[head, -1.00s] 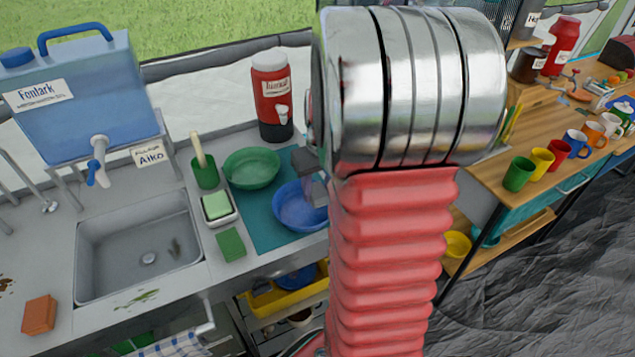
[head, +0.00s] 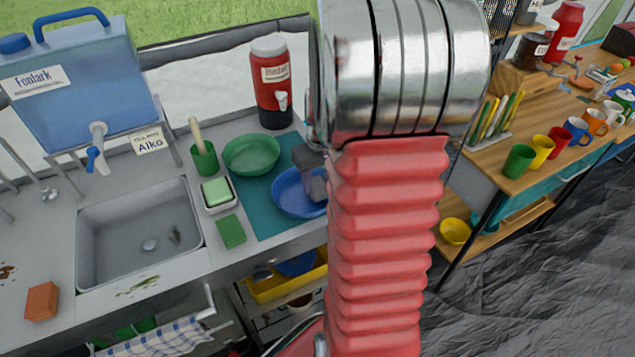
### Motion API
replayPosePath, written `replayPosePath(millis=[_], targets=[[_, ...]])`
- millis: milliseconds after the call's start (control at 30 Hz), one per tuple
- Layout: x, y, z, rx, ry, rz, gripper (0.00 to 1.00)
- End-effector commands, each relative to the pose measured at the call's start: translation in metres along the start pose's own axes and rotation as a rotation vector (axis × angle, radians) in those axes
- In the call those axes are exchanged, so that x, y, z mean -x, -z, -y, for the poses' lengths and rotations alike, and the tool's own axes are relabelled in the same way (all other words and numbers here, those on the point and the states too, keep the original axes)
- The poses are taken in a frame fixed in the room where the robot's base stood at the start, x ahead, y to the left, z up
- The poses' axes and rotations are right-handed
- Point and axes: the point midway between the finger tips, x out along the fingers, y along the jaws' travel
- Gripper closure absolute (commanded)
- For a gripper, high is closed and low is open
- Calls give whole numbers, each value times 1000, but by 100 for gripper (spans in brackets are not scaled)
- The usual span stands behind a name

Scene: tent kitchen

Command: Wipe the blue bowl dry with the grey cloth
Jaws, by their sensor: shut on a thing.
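The blue bowl (head: 288,196) sits on the teal mat (head: 262,222) on the counter, its right side hidden behind my red arm. My gripper (head: 311,177) is over the bowl's right part, mostly seen as dark grey parts. It is shut on a small grey thing, which looks like the grey cloth (head: 318,190), at the bowl's inside right. My arm hides much of this, so I cannot tell whether the cloth presses on the bowl.
A green bowl (head: 251,154) stands just behind left on the mat. A soap dish (head: 218,196), green sponge (head: 231,231) and sink (head: 140,235) lie left. A red jug (head: 271,85) stands behind. A wooden shelf with mugs (head: 519,160) is at the right.

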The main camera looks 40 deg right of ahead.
Motion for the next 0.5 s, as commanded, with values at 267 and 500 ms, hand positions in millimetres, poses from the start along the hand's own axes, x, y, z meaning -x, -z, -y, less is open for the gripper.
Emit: replayPosePath(millis=[267, 500], targets=[[-2, 0, 0, 1, 0, 0, 80], [-6, 0, 0, 1, 0, 0, 80]])
